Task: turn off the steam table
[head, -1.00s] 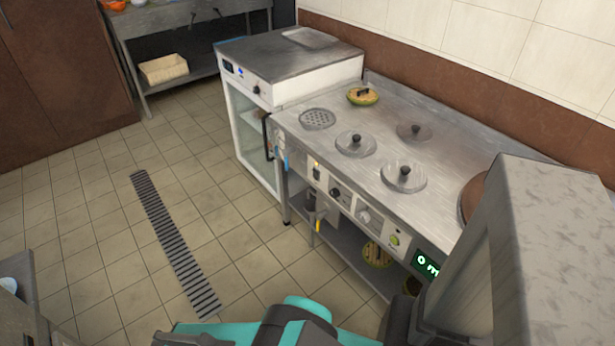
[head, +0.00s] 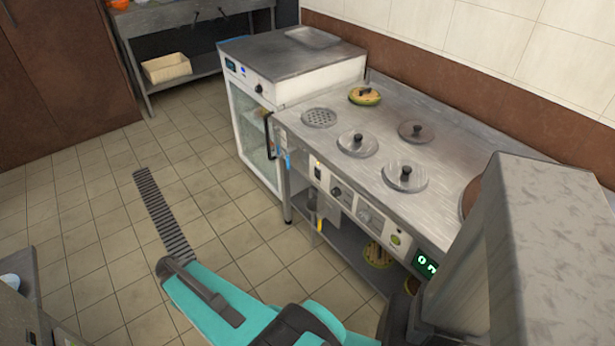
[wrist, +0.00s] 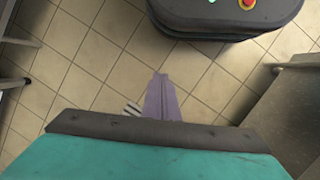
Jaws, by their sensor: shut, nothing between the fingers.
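The steam table (head: 445,150) is a long steel counter at the right of the head view, with several round lidded wells in its top. Its front panel (head: 348,203) carries a dark switch (head: 318,174) beside a small amber light, knobs (head: 336,191) and a green button (head: 395,240). A lit green display (head: 426,262) reads something like "On", its right side hidden by my arm. My gripper (wrist: 162,98) is shut and empty in the wrist view, pointing at the floor. In the head view its teal housing shows at the bottom, apart from the panel; the fingers are hidden.
A white glass-fronted cabinet (head: 255,130) adjoins the table's left end. A lower shelf (head: 345,245) under the table holds a patterned round item (head: 377,254). The tiled floor (head: 100,240) with a drain grate (head: 165,215) is open to the left. A counter edge stands at lower left.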

